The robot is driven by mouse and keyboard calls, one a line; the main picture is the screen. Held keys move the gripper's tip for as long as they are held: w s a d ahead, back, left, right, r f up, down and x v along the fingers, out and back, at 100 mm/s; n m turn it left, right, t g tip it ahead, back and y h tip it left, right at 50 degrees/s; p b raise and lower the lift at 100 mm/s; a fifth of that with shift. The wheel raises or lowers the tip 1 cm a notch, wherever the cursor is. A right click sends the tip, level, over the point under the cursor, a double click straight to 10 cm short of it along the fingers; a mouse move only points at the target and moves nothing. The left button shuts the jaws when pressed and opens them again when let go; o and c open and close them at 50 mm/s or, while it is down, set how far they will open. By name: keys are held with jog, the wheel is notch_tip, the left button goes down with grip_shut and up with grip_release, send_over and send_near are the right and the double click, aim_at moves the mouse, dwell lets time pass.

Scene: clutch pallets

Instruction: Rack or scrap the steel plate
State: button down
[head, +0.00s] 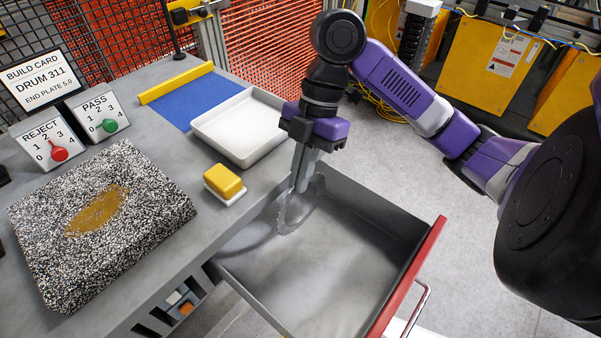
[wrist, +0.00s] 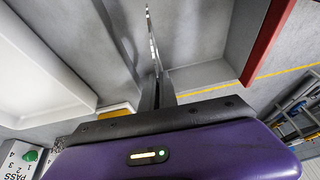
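The steel plate (head: 284,222) is a thin grey ring with a toothed edge. My gripper (head: 303,180) is shut on its upper part, and the plate hangs upright from the fingers. It is over the open grey drawer (head: 405,235), with its lower edge inside the drawer's outline; I cannot tell whether it touches the floor. In the wrist view the plate (wrist: 152,38) shows edge-on beyond my gripper (wrist: 157,92). The build card (head: 40,80) reads DRUM 311, END PLATE 5.0. The REJECT dial (head: 46,140) has a red knob and the PASS dial (head: 98,117) a green one.
A white tray (head: 240,150) and a blue mat (head: 190,98) with a yellow bar (head: 176,82) lie on the bench. A yellow block (head: 223,180) on a white base is near the drawer. A speckled slab (head: 130,200) with a brown patch fills the left. The drawer has a red front (head: 408,280).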

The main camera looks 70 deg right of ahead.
jog(key=c, duration=1.6)
grip_release()
jog(key=shift+p+v, duration=0.4)
jog(key=shift+v, duration=3.55)
